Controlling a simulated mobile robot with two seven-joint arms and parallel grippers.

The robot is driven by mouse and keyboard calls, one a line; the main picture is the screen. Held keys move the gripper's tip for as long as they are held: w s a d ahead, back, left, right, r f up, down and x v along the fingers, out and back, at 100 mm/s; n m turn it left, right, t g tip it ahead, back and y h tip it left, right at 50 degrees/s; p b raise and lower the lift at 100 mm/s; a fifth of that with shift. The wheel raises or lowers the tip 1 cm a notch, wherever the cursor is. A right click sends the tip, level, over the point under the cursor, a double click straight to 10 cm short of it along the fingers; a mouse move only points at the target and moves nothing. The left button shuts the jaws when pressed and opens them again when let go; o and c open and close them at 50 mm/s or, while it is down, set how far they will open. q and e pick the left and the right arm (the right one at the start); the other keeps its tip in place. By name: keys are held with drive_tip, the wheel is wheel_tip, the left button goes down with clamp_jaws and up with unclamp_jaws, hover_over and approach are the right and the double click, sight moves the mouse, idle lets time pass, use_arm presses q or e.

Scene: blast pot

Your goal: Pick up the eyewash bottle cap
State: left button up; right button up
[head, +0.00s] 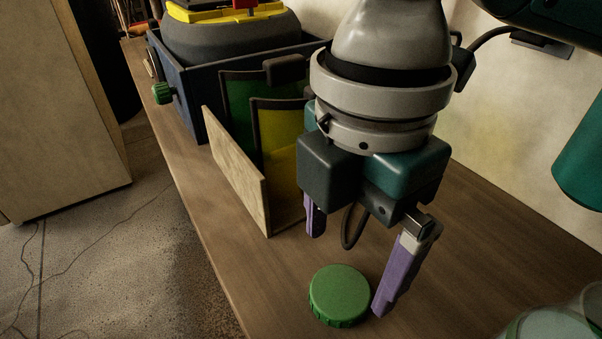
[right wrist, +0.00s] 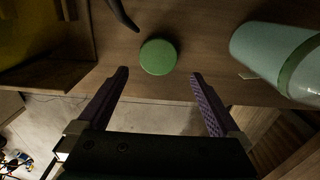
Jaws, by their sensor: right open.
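The green eyewash bottle cap (head: 340,294) is round with a ridged rim and lies flat on the brown wooden bench near its front edge. My right gripper (head: 348,272) points down above the bench, open and empty, its two purple fingers spread wide. In the head view one fingertip is just right of the cap and the other is behind it. In the right wrist view the cap (right wrist: 158,57) appears centred between the fingertips (right wrist: 160,74), slightly beyond them, with no contact visible. My left gripper is not in view.
A pale green bottle (right wrist: 268,52) stands right of the cap, partly seen in the head view (head: 558,326). A wooden holder (head: 238,165) with green and yellow panels stands left of the gripper. A dark blue crate (head: 178,75) is behind it. The bench's front edge is close.

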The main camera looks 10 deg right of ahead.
sight(341, 289)
drive_tip(key=shift+s+f, duration=0.1)
drive_tip(key=shift+f, duration=0.5)
drive_tip(key=f, duration=0.3)
drive_tip(key=f+b, duration=0.1)
drive_tip(key=f, duration=0.1)
drive_tip(key=shift+w+d+f, duration=0.15)
drive_tip(key=shift+w+f, duration=0.05)
drive_tip(key=shift+w, duration=0.05)
drive_tip(key=c, duration=1.3)
